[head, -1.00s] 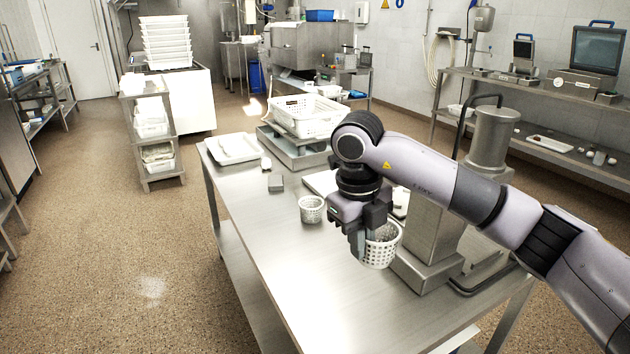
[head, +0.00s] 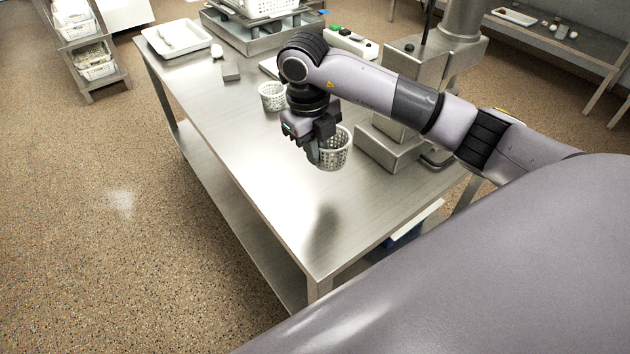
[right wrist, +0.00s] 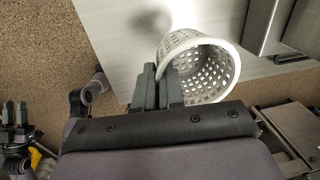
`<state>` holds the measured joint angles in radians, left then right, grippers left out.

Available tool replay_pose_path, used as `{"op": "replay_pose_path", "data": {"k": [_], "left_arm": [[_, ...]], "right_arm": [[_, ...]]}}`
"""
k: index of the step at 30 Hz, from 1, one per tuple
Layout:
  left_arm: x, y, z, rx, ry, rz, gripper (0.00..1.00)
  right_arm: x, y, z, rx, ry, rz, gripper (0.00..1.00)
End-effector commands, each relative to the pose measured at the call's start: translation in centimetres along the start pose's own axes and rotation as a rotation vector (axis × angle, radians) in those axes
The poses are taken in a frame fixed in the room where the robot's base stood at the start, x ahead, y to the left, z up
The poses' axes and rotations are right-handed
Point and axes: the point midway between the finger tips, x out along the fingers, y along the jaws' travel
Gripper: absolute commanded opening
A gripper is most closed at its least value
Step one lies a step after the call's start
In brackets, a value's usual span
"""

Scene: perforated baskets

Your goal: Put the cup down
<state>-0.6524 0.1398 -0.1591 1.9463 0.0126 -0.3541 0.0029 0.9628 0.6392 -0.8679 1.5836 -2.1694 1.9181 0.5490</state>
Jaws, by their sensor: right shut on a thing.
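The cup (head: 338,150) is a white, round, perforated basket cup. My right gripper (head: 318,156) is shut on its near-left wall, over the steel table (head: 240,150). In the right wrist view the two grey fingers (right wrist: 162,88) pinch the rim of the cup (right wrist: 212,70), whose open mouth shows as empty. The cup appears above the tabletop, with a dark patch on the steel in front of it; the exact gap cannot be judged. What looks like my left gripper (right wrist: 15,115) shows small at the left edge of the right wrist view; its opening is unclear.
A second perforated cup (head: 272,97) stands just behind my right gripper. A steel machine (head: 395,140) stands close right of the held cup. A grey block (head: 231,71) and a white tray (head: 176,38) lie farther back. The table's front part is clear.

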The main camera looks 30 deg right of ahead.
Motion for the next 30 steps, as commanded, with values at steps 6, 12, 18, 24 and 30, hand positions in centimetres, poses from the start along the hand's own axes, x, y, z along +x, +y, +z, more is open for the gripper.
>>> {"op": "replay_pose_path", "data": {"k": [6, 12, 18, 24, 30], "left_arm": [[-0.2, 0.0, -0.3, 0.0, 0.003, 0.0, 0.34], [-0.1, 0.0, -0.5, 0.001, 0.005, 0.0, 0.34], [-0.2, 0.0, -0.6, 0.001, 0.007, 0.0, 0.34], [-0.2, 0.0, -0.6, 0.001, 0.007, 0.0, 0.34], [-0.1, 0.0, -0.5, 0.001, 0.008, 0.0, 0.34]], "right_arm": [[4.5, 0.5, -0.1, 0.0, 0.003, 0.0, 0.0], [5.8, 0.7, 0.0, 0.001, 0.0, 0.001, 0.0], [8.6, 1.1, 0.0, 0.001, 0.004, 0.0, 0.0], [9.7, 1.2, 0.1, 0.0, -0.001, 0.0, 0.0], [9.9, 1.2, 0.0, 0.0, -0.001, 0.0, 0.0]]}}
